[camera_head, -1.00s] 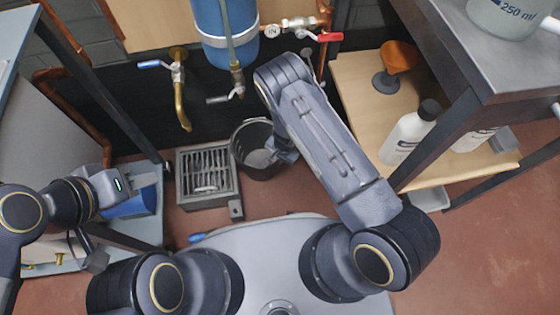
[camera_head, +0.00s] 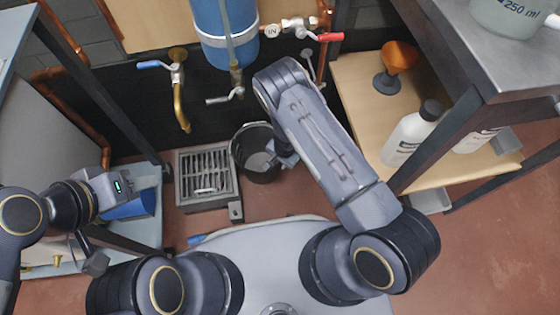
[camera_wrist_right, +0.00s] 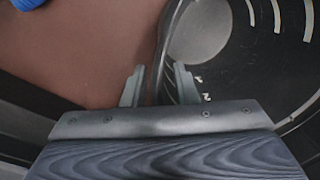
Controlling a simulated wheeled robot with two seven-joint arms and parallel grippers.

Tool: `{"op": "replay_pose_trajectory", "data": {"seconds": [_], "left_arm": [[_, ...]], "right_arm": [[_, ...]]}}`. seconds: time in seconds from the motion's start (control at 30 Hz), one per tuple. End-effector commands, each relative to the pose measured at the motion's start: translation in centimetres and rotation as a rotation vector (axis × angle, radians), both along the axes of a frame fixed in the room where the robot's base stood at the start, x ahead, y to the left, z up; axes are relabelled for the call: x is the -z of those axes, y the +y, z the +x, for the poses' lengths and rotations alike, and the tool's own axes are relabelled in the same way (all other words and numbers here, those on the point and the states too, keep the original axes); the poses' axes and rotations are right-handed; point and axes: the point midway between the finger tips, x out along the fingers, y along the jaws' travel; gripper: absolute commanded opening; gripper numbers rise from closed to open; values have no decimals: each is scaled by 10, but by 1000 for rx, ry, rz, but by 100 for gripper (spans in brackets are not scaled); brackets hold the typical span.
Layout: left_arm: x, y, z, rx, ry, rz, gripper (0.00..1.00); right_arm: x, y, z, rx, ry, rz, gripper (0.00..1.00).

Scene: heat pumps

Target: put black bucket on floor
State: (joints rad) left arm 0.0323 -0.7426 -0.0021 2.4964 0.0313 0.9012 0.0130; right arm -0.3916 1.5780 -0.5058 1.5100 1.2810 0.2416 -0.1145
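The black bucket (camera_head: 243,158) stands on the red-brown floor, just right of the floor grate in the head view. In the right wrist view its inside (camera_wrist_right: 235,75) fills the right half. My right gripper (camera_wrist_right: 158,78) is at the bucket's rim, with one finger outside and one inside. The wall passes between the fingers, with a visible gap to the left finger, so it looks open. In the head view my right arm partly covers the bucket's right side. My left gripper (camera_head: 122,186) is far left, over the blue-grey shelf; its fingers are not clear.
The metal floor grate (camera_head: 206,174) is close beside the bucket. A blue tank (camera_head: 226,30) and pipe valves (camera_head: 178,72) are behind. A wooden shelf (camera_head: 355,90) with an orange funnel (camera_head: 400,57) and white bottles (camera_head: 408,137) stands to the right.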

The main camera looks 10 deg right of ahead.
Motion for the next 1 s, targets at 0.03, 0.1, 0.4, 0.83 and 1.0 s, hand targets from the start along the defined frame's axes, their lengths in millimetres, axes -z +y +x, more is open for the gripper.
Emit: {"op": "replay_pose_trajectory", "data": {"seconds": [0.03, 0.1, 0.4, 0.83, 1.0], "left_arm": [[-6, 0, 0, 0, 0, 0, 36], [-13, 0, 0, 0, 0, 0, 36], [-40, 0, 0, 0, 0, 0, 36], [-49, 0, 0, 0, 0, 0, 36], [-49, 0, 0, 0, 0, 0, 36]], "right_arm": [[-10, -1, 0, 2, -1, 2, 26], [-24, -2, 0, 2, -2, 2, 26], [-88, -7, -6, 1, -3, 2, 26], [-116, -11, -10, 0, -1, 1, 26], [-116, -10, -10, 0, -1, 1, 26]]}}
